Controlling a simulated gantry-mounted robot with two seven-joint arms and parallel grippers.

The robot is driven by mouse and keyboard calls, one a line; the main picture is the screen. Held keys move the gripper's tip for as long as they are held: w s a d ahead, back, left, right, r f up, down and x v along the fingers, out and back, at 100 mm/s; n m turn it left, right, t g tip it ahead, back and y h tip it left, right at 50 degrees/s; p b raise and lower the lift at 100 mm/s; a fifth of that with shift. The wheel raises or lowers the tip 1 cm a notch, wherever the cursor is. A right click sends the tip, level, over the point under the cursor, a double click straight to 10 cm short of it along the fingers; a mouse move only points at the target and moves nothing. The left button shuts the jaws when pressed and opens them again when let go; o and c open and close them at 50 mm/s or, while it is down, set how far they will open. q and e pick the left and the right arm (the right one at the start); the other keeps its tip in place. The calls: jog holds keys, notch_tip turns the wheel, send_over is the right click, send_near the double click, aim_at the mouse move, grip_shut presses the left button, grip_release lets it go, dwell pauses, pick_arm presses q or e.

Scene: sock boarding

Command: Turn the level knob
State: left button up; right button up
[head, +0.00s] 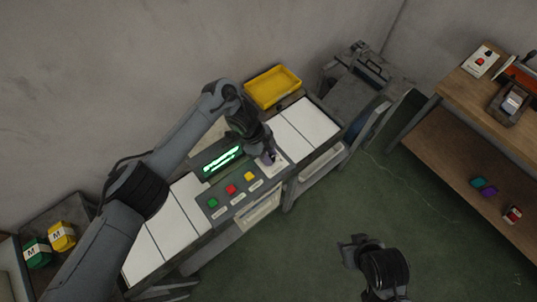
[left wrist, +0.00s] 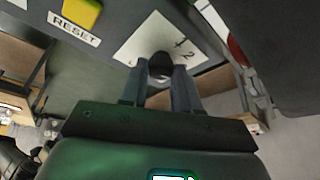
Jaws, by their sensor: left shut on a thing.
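The level knob (left wrist: 160,62) is a small dark round knob on a white plate (left wrist: 150,38) with number marks in the left wrist view. My left gripper (left wrist: 160,82) is shut on the knob, a finger on each side of it. In the head view my left gripper (head: 268,157) is over the right end of the control panel and mostly hides the knob. My right gripper (head: 355,248) is at the lower middle of the head view, over the floor and away from the panel; its jaw gap is unclear.
The panel has green, red and yellow buttons (head: 231,189) and a lit green display (head: 221,159). The yellow button (left wrist: 75,14), labelled RESET, is close to the left gripper. A yellow tray (head: 272,88) stands behind the panel. A wooden bench (head: 455,95) is at right.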

pick_arm(q)
jog(key=shift+f, duration=0.1)
jog(key=o, duration=1)
jog(key=shift+o, duration=0.2)
jog(key=shift+a+r+p, duration=0.25)
jog(key=shift+r+p, duration=0.1)
jog(key=shift+r, duration=0.3)
jog(key=p+v, duration=0.2)
jog(key=v, duration=0.7)
jog(key=shift+a+r+p, duration=0.2)
jog(key=shift+p, duration=0.1)
jog(key=shift+w+d, duration=0.1)
